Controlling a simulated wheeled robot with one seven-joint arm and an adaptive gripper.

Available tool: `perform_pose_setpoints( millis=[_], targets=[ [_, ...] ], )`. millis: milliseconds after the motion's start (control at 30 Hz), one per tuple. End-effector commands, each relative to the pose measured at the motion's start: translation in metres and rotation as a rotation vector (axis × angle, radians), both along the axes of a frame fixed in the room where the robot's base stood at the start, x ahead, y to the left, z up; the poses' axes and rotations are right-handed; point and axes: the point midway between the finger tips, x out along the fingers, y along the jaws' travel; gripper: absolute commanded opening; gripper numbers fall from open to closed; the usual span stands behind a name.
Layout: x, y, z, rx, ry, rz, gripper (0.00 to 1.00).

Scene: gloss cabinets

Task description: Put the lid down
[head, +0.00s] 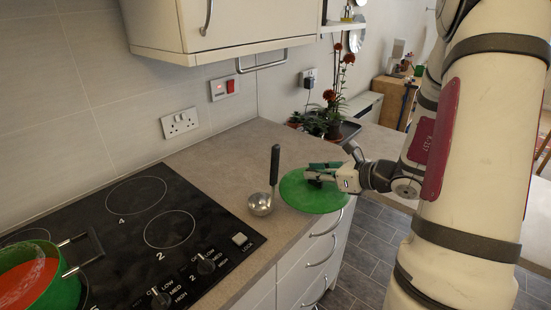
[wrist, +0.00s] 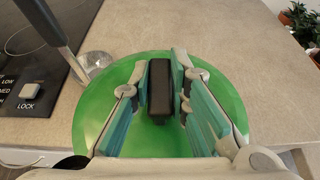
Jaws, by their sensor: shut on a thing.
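The green round lid (head: 312,196) is at the front edge of the counter, right of the hob. In the wrist view the lid (wrist: 88,112) spreads below my fingers, with its dark block-shaped handle (wrist: 160,88) upright between them. My gripper (head: 316,176) is shut on that handle; it also shows in the wrist view (wrist: 161,92). The lid looks about level and close to the worktop. I cannot tell whether it touches the surface. Part of the lid is hidden by my fingers.
A ladle (head: 262,200) stands just left of the lid, its handle upright. The black hob (head: 130,240) holds a green pot (head: 62,290) with red contents at the left. Bare worktop (head: 215,160) lies behind the ladle. Potted plants (head: 328,118) stand beyond the counter's far end.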

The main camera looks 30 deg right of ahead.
Motion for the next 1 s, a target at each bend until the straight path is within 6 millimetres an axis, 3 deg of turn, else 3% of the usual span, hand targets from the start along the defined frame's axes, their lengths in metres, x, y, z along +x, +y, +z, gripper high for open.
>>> perform_pose_setpoints(
  millis=[500,833,1000],
  targets=[
    [0.115,-0.033,-0.01,0.0,-0.002,0.004,0.0],
    [0.145,-0.041,-0.013,0.0,-0.003,0.004,0.0],
    [0.143,-0.041,-0.041,0.004,0.001,0.002,0.0]
  ],
)
